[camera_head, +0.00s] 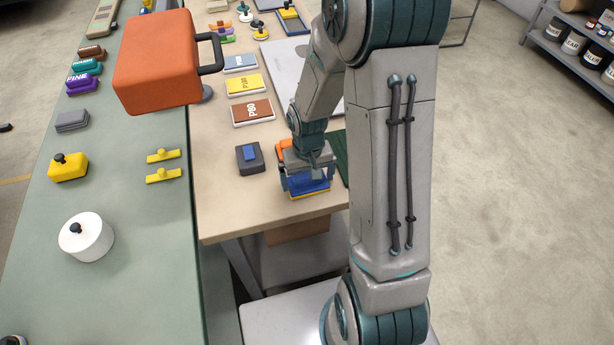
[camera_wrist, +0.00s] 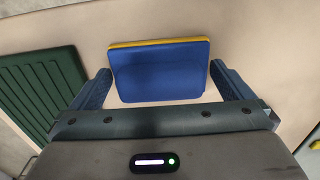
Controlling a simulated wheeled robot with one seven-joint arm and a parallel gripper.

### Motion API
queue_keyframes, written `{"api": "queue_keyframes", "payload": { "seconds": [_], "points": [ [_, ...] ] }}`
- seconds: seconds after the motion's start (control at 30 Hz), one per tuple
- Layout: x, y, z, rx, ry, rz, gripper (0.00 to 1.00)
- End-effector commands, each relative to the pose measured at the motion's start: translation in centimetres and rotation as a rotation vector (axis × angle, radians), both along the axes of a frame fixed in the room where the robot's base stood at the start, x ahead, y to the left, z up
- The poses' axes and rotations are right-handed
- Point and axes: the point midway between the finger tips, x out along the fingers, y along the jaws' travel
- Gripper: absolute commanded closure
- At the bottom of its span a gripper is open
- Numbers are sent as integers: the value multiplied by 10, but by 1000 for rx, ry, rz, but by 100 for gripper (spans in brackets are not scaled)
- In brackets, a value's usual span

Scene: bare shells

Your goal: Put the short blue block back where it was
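A blue block with a yellow layer along one edge (camera_wrist: 160,72) lies between my gripper's fingers in the wrist view. In the head view its blue and yellow edge (camera_head: 311,188) shows below my gripper (camera_head: 306,179), near the wooden table's front edge. The fingers are spread, one on each side of the block; I cannot tell whether they touch it. A small blue piece (camera_head: 250,154) sits on a dark grey block (camera_head: 251,166) to the left of my gripper. I cannot tell from looks alone which blue piece is the short blue block.
An orange thing (camera_head: 281,150) is partly hidden behind my gripper. A dark green ribbed panel (camera_wrist: 38,92) lies beside it. Labelled sanding pads, including a brown one (camera_head: 252,111), lie farther back. A large orange case (camera_head: 155,62) stands at left, and a green bench (camera_head: 135,225) adjoins.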

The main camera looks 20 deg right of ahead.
Motion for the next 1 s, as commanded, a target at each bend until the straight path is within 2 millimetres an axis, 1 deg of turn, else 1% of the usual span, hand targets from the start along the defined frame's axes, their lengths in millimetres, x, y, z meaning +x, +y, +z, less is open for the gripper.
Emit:
{"api": "queue_keyframes", "payload": {
  "seconds": [0.17, 0.27, 0.33, 0.47, 0.7, 0.8, 0.9, 1.0],
  "points": [
    [0, 0, 2, 0, 0, 0, 0],
    [0, 0, 7, 0, -1, 0, 0],
    [1, 0, 14, -1, -4, -1, 0],
    [1, -1, 35, -1, -7, 0, 0],
    [2, 0, 84, -1, -7, 0, 0],
    [1, 0, 100, 0, -4, 0, 0],
    [1, 0, 113, -1, -4, 1, 0],
    [0, 0, 121, -1, -2, 1, 0]
  ]
}}
